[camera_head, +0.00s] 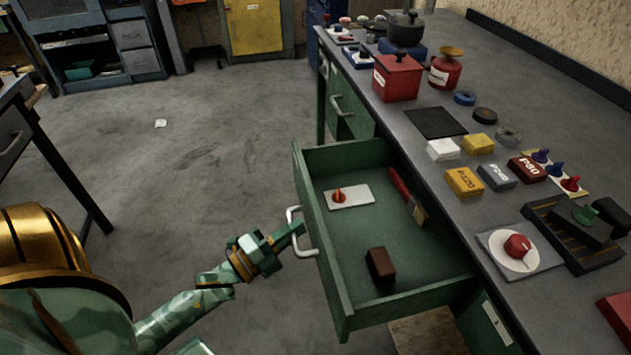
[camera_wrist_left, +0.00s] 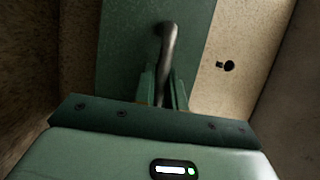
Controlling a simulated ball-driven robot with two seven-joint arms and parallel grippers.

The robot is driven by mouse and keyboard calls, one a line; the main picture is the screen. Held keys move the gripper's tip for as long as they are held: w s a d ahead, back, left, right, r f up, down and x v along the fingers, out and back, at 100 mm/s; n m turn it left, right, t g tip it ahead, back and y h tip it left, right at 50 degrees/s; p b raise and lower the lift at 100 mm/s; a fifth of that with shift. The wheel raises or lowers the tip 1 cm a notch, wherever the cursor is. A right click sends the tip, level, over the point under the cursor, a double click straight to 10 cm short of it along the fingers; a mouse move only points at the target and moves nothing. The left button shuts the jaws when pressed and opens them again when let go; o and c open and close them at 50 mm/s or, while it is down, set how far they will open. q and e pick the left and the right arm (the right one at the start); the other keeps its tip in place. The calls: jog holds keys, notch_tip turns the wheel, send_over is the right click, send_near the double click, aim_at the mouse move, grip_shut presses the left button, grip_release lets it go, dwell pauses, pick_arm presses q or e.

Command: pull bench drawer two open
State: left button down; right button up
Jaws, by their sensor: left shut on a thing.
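A green bench drawer (camera_head: 405,255) stands pulled out from the bench on the right in the head view. Its front carries a pale bar handle (camera_head: 300,230). My left gripper (camera_head: 296,230) reaches in from the left and is shut on this handle. In the left wrist view the handle (camera_wrist_left: 169,50) runs down between the two green fingers of the left gripper (camera_wrist_left: 164,88), against the green drawer front (camera_wrist_left: 125,45). Inside the drawer lie a white card with an orange knob-like piece (camera_head: 348,196), a red-handled brush (camera_head: 408,197) and a dark brown block (camera_head: 380,267). My right gripper is out of view.
The bench top (camera_head: 400,125) holds a red box (camera_head: 397,80), a red canister (camera_head: 445,70), sanding blocks and several small items. Another green drawer with a handle (camera_head: 345,105) is closed beyond the open one. Grey floor (camera_head: 190,180) lies free to the left.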

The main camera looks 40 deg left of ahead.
pick_arm(q)
jog(key=shift+s+a+f, duration=0.1)
jog(key=shift+s+a, duration=0.55)
jog(key=shift+s, duration=0.2)
jog(key=c, duration=1.5)
grip_release()
jog(key=shift+o, duration=0.2)
jog(key=p+v, duration=0.1)
jog(key=v, duration=1.5)
jog(key=shift+s, duration=0.15)
